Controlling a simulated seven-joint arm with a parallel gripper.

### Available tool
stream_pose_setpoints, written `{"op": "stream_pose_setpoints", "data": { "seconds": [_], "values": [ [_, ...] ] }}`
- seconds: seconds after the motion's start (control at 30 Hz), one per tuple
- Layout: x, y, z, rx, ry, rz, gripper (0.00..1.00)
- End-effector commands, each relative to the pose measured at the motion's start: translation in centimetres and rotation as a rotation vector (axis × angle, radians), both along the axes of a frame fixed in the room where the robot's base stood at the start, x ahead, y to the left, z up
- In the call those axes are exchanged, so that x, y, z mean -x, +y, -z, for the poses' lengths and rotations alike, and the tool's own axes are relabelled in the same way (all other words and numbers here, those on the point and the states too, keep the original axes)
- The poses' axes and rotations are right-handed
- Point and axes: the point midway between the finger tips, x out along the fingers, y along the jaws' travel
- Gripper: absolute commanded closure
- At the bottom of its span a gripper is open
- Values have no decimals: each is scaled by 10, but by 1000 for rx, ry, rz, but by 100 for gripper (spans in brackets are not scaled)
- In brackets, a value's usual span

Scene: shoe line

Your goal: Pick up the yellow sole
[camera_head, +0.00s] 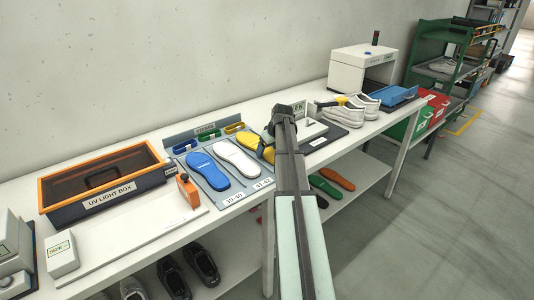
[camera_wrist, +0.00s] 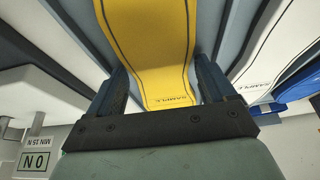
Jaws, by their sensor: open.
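The yellow sole (camera_head: 245,138) lies on the grey sample board (camera_head: 178,142), at the right of the white sole (camera_head: 237,158) and the blue sole (camera_head: 208,170). My arm hides much of it in the head view. In the wrist view the yellow sole (camera_wrist: 150,40), marked SAMPLE, runs between the two fingers of my gripper (camera_wrist: 161,68). The fingers are open, one on each side of the sole. A gap shows beside the left finger; contact at the right finger is hard to tell. My gripper (camera_head: 268,143) is partly hidden in the head view.
The white sole (camera_wrist: 272,45) lies close beside my right finger in the wrist view. A white device (camera_wrist: 50,140) stands at the left there. On the bench are a UV light box (camera_head: 105,180), an orange-handled tool (camera_head: 188,190) and white shoes (camera_head: 345,113).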

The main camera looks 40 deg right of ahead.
Motion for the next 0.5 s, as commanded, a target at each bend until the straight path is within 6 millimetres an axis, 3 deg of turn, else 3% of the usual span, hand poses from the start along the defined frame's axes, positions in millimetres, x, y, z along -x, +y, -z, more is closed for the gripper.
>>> {"op": "stream_pose_setpoints", "data": {
  "seconds": [0.13, 0.5],
  "values": [
    [0, 0, 0, 0, 0, 0, 19],
    [0, 0, -1, 0, 0, 0, 54]
  ]
}}
